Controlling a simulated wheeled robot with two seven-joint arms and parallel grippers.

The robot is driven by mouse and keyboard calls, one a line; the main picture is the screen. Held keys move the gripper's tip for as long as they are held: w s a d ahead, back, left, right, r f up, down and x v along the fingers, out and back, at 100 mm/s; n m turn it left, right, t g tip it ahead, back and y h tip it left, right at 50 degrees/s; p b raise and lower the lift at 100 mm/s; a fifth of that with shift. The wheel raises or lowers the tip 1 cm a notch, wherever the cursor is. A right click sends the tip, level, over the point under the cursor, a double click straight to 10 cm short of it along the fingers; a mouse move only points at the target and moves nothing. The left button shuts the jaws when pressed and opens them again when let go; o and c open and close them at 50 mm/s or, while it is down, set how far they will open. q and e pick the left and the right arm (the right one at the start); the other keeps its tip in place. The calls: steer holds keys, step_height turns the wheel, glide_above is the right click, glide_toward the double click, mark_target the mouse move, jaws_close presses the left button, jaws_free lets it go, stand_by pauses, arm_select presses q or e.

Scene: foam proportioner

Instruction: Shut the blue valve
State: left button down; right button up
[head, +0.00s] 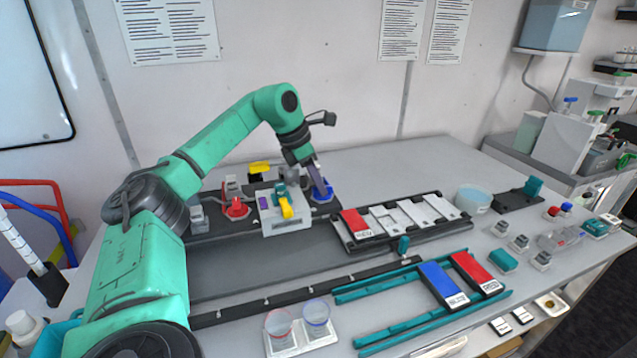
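The blue valve (323,196) sits on the dark base plate at the back of the table, right of the grey-white box. My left arm comes in from the left and bends down over it. My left gripper (320,184) points down with its fingertips at the blue valve, and the fingers partly cover the valve's handle. I cannot tell whether they touch or grasp it, nor how far apart they are. My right gripper is not in view.
A red valve (236,208) and a box with a yellow lever (286,207) stand left of the blue valve. A rack of red and white cards (356,222) lies to its right. Two cups (278,323) stand at the front.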

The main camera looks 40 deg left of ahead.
arm_select(q)
steer(key=shift+n, duration=0.4)
steer(key=n+y+p, duration=0.1)
steer(key=n, duration=0.1)
steer(key=shift+d+r+n, duration=0.1)
steer(key=shift+d+n, duration=0.05)
steer(key=shift+n, duration=0.25)
steer(key=n+p, duration=0.1)
steer(key=n, duration=0.1)
steer(key=n+y, duration=0.1)
steer(key=n+y+p, duration=0.1)
steer(key=n, duration=0.1)
steer(key=shift+d+n+p, duration=0.25)
steer(key=shift+n+p, duration=0.05)
steer(key=shift+p, duration=0.05)
steer(key=n+y+p, duration=0.1)
steer(key=n, duration=0.1)
steer(key=n+y+p, duration=0.1)
steer(key=n, duration=0.1)
steer(key=shift+w+d+g, duration=0.1)
steer(key=shift+d+g, duration=0.05)
steer(key=shift+g, duration=0.15)
steer(key=n+g+y+p, duration=0.1)
steer(key=n, duration=0.3)
steer(key=shift+w+d+n+p, duration=0.1)
steer(key=shift+n+p, duration=0.2)
steer(key=c, duration=0.8)
jaws_free()
steer(key=shift+o, duration=0.2)
